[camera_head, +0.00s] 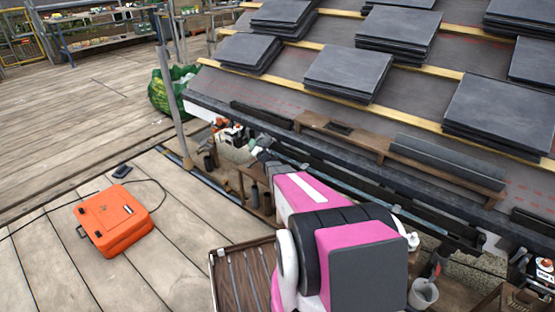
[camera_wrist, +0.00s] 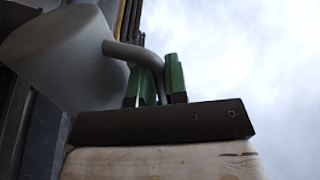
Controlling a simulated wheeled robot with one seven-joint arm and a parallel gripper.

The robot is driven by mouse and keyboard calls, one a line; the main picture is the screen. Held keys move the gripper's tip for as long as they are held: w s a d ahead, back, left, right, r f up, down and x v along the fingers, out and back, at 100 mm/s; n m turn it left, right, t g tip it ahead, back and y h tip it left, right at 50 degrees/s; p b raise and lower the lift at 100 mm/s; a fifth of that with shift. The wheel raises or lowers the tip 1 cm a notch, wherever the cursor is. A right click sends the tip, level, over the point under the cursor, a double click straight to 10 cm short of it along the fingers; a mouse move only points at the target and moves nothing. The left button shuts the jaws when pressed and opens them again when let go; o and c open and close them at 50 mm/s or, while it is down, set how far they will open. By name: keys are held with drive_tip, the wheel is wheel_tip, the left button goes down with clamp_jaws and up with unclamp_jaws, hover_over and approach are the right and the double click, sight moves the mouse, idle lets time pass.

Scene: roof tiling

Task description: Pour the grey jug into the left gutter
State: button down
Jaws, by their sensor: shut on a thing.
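The grey jug (camera_wrist: 60,55) fills the upper left of the wrist view. Its curved handle (camera_wrist: 125,50) runs between the green fingers of my gripper (camera_wrist: 157,82), which is shut on it. The jug's mouth and contents are hidden, and I cannot tell how far it is tilted. The dark gutter (camera_head: 222,112) runs along that edge. I cannot make out the gutter's inside.
Stacks of slates (camera_head: 347,72) lie on the roof battens, above a wooden plank (camera_head: 345,138). A scaffold pole (camera_head: 170,95) stands left of the gutter's end. An orange case (camera_head: 113,215) lies on the deck. A grey pot (camera_head: 422,293) with tools stands at lower right.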

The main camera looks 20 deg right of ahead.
drive_tip(key=shift+a+f+n+g+y, duration=0.1)
drive_tip(key=shift+a+n+g+y, duration=0.2)
drive_tip(key=shift+n, duration=0.5)
drive_tip(key=shift+w+a+f+n+g+b, duration=0.15)
drive_tip(key=shift+a+f+n+g, duration=0.2)
drive_tip(key=shift+a+n, duration=0.7)
drive_tip(key=shift+w+a+f+n+g+b, duration=0.1)
drive_tip(key=shift+a+f+n+g, duration=0.25)
drive_tip(key=shift+n, duration=1.25)
drive_tip(key=shift+w+a+f+n+g+b, duration=0.15)
drive_tip(key=shift+a+n+g, duration=0.45)
drive_tip(key=shift+n, duration=0.75)
drive_tip(key=shift+a, duration=0.1)
